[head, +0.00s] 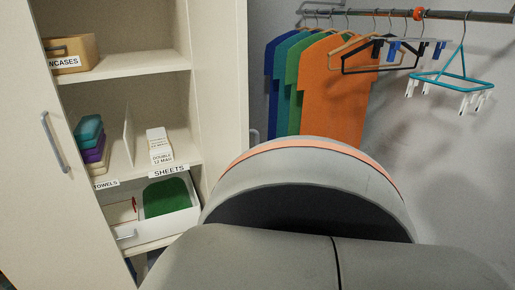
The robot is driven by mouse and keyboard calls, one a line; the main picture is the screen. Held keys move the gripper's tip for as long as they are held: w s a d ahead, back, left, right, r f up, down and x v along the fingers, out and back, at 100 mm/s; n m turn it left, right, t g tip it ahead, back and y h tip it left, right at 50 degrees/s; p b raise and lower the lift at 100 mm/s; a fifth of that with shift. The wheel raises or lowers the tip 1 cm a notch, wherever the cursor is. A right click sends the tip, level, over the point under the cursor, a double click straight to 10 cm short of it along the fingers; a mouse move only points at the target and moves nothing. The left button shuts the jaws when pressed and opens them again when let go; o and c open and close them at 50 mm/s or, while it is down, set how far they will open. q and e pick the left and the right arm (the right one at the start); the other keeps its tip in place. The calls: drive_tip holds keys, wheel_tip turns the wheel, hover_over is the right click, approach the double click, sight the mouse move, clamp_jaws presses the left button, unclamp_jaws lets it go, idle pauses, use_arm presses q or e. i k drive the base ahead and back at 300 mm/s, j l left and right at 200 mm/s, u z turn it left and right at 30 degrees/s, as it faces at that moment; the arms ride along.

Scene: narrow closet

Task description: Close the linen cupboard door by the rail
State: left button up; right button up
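The linen cupboard stands open at the left of the head view, with its shelves (120,66) exposed. Its cream door by the rail (220,75) stands open at the right side of the shelves, seen at a steep angle. The other cream door (50,215), with a long grey bar handle (55,142), is at the far left. Neither of my grippers is in view. A large grey rounded link of mine with an orange band fills the lower middle and hides the lower part of the rail-side door.
A metal rail (465,15) carries colored shirts (335,90), hangers and a teal clip hanger (455,80), right of the door. The shelves hold a tan box (72,53), folded towels (90,140), white boxes (159,146) and a white drawer (165,222). Grey wall stands behind.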

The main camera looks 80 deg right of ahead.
sight(219, 28)
drive_tip(key=k+l+z, duration=0.6)
drive_tip(key=l, duration=0.15)
drive_tip(key=i+l+z, duration=0.1)
drive_tip(key=l+z, duration=0.25)
drive_tip(key=i+l+z, duration=0.15)
drive_tip(key=z, duration=0.2)
drive_tip(key=l, duration=0.1)
